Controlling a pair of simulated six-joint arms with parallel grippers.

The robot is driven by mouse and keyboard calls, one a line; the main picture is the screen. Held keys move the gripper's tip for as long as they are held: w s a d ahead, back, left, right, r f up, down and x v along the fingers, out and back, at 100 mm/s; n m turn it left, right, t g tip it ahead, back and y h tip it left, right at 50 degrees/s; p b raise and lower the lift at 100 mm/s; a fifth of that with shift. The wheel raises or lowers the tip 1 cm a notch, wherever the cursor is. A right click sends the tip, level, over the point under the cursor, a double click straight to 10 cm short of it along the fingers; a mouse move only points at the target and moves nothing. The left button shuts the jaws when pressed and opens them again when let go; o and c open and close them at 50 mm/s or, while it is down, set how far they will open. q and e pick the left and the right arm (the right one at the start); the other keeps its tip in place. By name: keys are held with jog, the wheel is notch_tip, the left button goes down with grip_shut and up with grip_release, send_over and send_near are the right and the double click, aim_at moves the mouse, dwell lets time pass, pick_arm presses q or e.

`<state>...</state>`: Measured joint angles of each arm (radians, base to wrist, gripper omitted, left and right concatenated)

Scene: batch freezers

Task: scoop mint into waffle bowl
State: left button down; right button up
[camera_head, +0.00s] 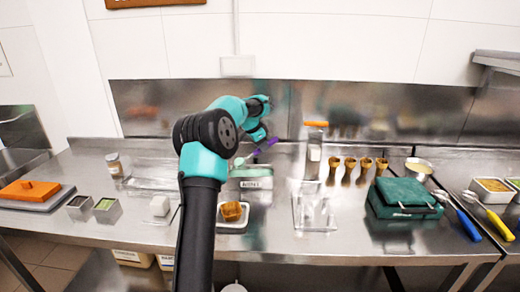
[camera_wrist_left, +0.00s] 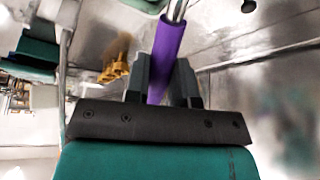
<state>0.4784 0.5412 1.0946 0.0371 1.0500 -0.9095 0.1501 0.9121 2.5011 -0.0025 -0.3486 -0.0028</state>
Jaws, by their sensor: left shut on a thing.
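My left gripper (camera_head: 262,142) is shut on the purple handle of a scoop (camera_head: 270,144), held above the back middle of the counter. In the left wrist view the purple handle (camera_wrist_left: 167,50) sits between the two dark fingers (camera_wrist_left: 163,82), with a metal shaft beyond it. The scoop's head (camera_head: 240,161) points left, over or near a labelled tub (camera_head: 256,184) with green at its top; I cannot tell whether it touches. My right gripper is out of view.
A clear stand (camera_head: 315,212) is right of the tray, with several waffle cones (camera_head: 347,171) behind. A dark green case (camera_head: 402,198) and blue- and yellow-handled scoops (camera_head: 467,224) are further right. A jar (camera_head: 114,165), small metal tins (camera_head: 107,209) and an orange-topped board (camera_head: 30,191) are left.

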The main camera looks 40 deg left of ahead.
pick_arm(q)
jog(key=shift+w+d+r+g+y, duration=0.1)
jog(key=shift+w+d+g+y, duration=0.2)
jog(key=shift+w+g, duration=0.35)
jog(key=shift+w+d+g+y, duration=0.15)
jog(key=shift+w+g+y, duration=0.15)
jog(key=shift+w+g, duration=0.35)
jog(key=shift+s, duration=0.1)
